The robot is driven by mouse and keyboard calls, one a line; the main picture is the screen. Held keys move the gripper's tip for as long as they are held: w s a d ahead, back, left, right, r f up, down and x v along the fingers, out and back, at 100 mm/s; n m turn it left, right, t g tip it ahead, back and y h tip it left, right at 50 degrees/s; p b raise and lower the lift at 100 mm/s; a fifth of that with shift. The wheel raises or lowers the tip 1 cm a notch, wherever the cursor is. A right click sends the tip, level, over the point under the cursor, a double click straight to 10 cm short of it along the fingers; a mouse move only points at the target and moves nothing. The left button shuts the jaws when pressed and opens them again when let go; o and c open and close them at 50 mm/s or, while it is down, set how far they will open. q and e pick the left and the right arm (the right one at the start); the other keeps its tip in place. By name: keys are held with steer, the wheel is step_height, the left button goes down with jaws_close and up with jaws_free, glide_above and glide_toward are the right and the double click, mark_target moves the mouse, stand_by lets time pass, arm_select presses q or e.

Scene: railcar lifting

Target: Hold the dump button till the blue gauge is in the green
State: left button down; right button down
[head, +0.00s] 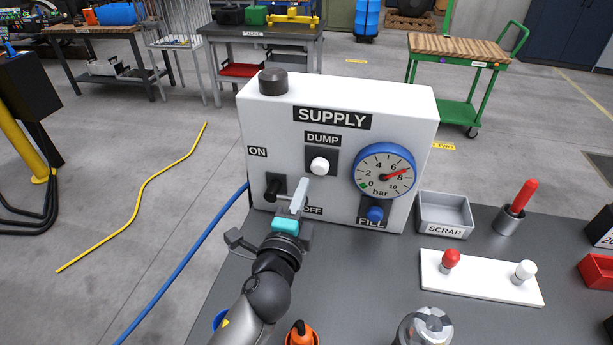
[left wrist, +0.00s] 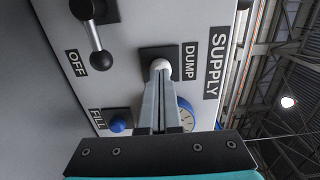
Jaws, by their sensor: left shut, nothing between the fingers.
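The white supply box (head: 262,125) stands on the bench with a white dump button (head: 319,165) under the DUMP label. The blue-rimmed gauge (head: 376,156) is right of it; its red needle points between 6 and 8, away from a small green patch at the lower left of the dial. My left gripper (head: 303,183) is shut and empty, its fingertips close before the dump button. In the left wrist view the tips (left wrist: 159,72) overlap the button (left wrist: 160,64); I cannot tell whether they touch. The gauge (left wrist: 186,114) is partly hidden there. My right gripper is not in view.
A black-handled ON/OFF lever (head: 272,187) sits left of the button, and the blue fill button (head: 375,213) below the gauge. A scrap tray (head: 444,214), a cup with a red handle (head: 510,220) and a white plate with two knobs (head: 480,281) lie right on the bench (head: 350,270).

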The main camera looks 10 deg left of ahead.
mark_target(320, 167)
arm_select(q)
steer(key=shift+w, duration=1.9)
steer(key=shift+w, duration=0.1)
steer(key=shift+w, duration=0.65)
steer(key=shift+a+r, duration=0.15)
steer(key=shift+r, duration=0.15)
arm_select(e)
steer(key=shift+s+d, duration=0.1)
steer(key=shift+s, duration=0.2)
